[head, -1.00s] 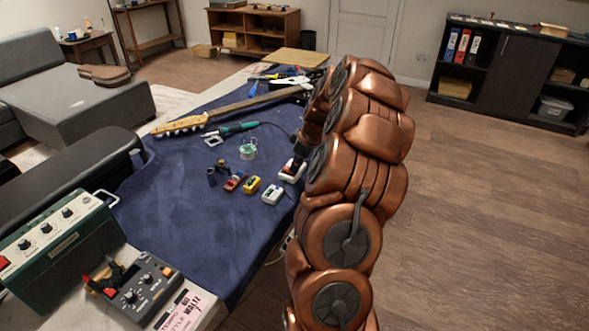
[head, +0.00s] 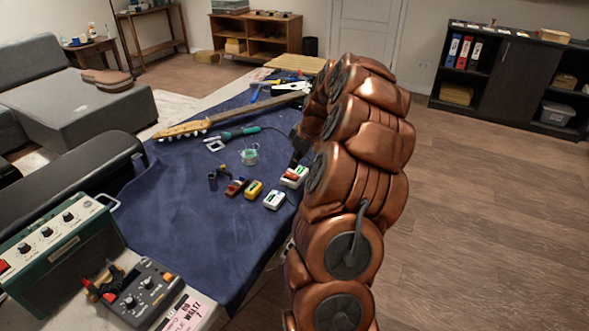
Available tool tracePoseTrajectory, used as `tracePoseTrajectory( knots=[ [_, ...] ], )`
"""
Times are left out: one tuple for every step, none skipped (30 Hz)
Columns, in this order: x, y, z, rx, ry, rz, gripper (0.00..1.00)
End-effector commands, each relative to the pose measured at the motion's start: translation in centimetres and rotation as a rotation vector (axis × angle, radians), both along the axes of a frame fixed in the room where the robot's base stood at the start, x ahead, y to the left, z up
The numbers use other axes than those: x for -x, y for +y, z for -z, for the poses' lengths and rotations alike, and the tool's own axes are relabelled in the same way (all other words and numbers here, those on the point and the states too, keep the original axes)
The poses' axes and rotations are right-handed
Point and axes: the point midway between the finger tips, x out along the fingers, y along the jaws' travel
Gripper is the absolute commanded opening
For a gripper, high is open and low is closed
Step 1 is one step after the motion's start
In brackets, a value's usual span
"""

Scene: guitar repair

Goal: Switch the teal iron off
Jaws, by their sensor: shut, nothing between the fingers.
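The teal-handled iron (head: 240,132) lies on the blue cloth, with a thin dark cord running right from its handle towards my arm. A white switch box (head: 295,177) with a red-orange top part sits at the cloth's right edge. My gripper (head: 294,163) is shut and empty, pointing down just above or at the back of this box; whether it touches is unclear. My copper arm hides part of the cord, so I cannot see where it ends. Another white box (head: 274,200) with a green mark, a yellow box (head: 254,190) and a dark red box (head: 237,187) stand nearby.
A solder spool (head: 249,155) stands left of my gripper. A guitar neck (head: 225,117) and tools lie farther back. A green amplifier (head: 62,252) and a grey pedal unit (head: 143,291) stand at front left.

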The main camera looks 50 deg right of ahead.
Motion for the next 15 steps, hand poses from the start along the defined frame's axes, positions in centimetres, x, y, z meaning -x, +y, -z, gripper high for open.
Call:
tracePoseTrajectory(
  knots=[
    [0.0,-0.1,-1.1,0.006,-0.006,0.0,0.0],
    [0.0,-0.2,-1.8,0.008,-0.008,-0.001,0.0],
    [0.4,-0.3,-2.5,0.009,-0.008,0.0,0.0],
    [0.7,-0.3,-3.0,0.007,-0.007,-0.001,0.0],
    [0.9,-0.4,-3.6,0.006,-0.007,-0.001,0.0],
    [1.3,-0.5,-4.3,0.007,-0.007,0.0,0.0],
    [1.5,-0.6,-4.8,0.007,-0.007,-0.001,0.0],
    [1.7,-0.6,-5.3,0.006,-0.006,-0.002,0.0],
    [2.1,-0.7,-6.0,0.005,-0.005,-0.001,0.0],
    [2.3,-0.8,-6.5,0.006,-0.005,-0.001,0.0],
    [2.5,-0.9,-7.0,0.007,-0.005,0.0,0.0],
    [2.7,-1.0,-7.6,0.008,-0.006,0.0,0.0],
    [3.0,-1.0,-8.0,0.006,-0.005,0.0,0.0],
    [3.2,-1.0,-8.4,0.005,-0.004,-0.001,0.0],
    [3.4,-1.1,-8.9,0.004,-0.003,-0.001,0.0]
  ],
)
